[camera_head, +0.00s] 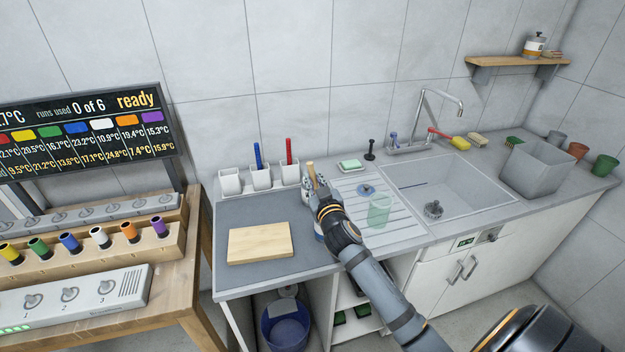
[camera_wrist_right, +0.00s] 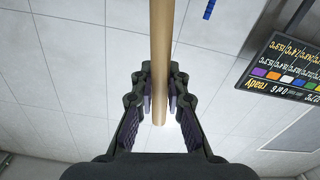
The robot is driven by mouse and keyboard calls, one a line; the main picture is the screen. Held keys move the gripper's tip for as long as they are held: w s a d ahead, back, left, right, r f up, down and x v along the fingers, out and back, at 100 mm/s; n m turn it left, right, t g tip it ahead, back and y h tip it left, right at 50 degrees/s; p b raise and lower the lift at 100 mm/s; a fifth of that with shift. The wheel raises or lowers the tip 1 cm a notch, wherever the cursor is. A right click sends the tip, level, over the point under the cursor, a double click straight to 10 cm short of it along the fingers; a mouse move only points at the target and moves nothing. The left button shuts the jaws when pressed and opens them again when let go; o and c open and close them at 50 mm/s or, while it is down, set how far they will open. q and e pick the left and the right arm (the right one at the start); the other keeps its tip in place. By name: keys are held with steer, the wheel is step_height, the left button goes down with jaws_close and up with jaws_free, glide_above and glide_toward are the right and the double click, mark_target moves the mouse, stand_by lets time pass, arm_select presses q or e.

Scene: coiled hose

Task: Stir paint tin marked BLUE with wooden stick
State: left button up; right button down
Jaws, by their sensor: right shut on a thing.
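My right gripper (camera_head: 317,190) is over the counter's back part, left of the sink. It is shut on a pale wooden stick (camera_head: 311,171), which stands up out of the fingers. In the right wrist view the stick (camera_wrist_right: 161,60) runs between the two fingers (camera_wrist_right: 160,108). A whitish round thing (camera_head: 319,231) shows just below and left of the right wrist, mostly hidden, so I cannot tell whether it is a tin. A small tin with white, orange and black (camera_head: 534,45) stands on the wall shelf; its label is too small to read. My left gripper is not in view.
A wooden board (camera_head: 260,243) lies on the counter's dark mat. White cups (camera_head: 230,181) stand behind it, two near a blue and a red stick. A green translucent cup (camera_head: 379,209) stands on the drainer, left of the sink (camera_head: 470,185). A grey bin (camera_head: 535,170) stands at right.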

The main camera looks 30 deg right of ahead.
steer(key=shift+s+d+f+b, duration=0.1)
steer(key=shift+d+f+b, duration=0.1)
steer(key=shift+f+b, duration=0.85)
steer(key=shift+d+f+b, duration=0.25)
steer(key=shift+f+b, duration=0.6)
steer(key=shift+f, duration=0.25)
steer(key=shift+s+d+f+b, duration=0.1)
steer(key=shift+d+f+b, duration=0.1)
steer(key=shift+f+b, duration=0.85)
steer(key=shift+a, duration=0.1)
